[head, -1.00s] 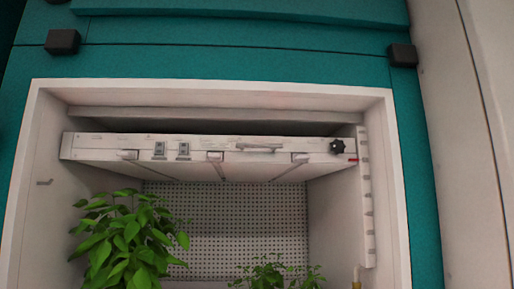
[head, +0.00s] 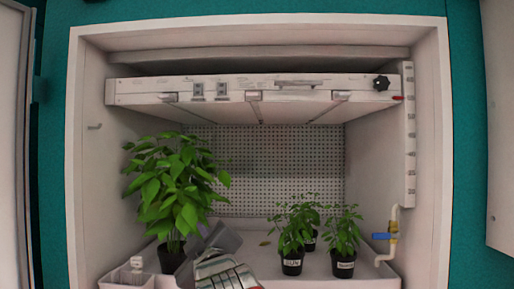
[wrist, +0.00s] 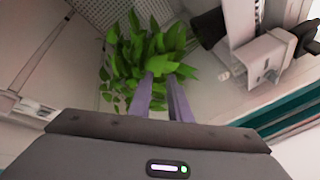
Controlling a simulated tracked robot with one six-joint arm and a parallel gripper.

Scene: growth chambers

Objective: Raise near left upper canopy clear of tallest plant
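The upper canopy (head: 250,98), a white flat panel with clips and a handle on its front, hangs level near the top of the open chamber. A black knob (head: 381,82) sits at its right end, with a red mark (head: 398,97) beside the notched rail (head: 410,140). The tallest plant (head: 172,185), bushy and green in a dark pot, stands at left; its top shows just below the canopy. My gripper (head: 222,238) is low in front of that plant. In the wrist view its two fingers (wrist: 159,80) are apart and empty, with the plant's leaves (wrist: 135,55) beyond them.
Several smaller potted plants (head: 292,235) stand right of centre on the white tray (head: 325,283). A pipe with a blue-handled valve (head: 384,236) is on the right wall. A small white box (head: 128,277) sits at front left. Space between canopy and small plants is clear.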

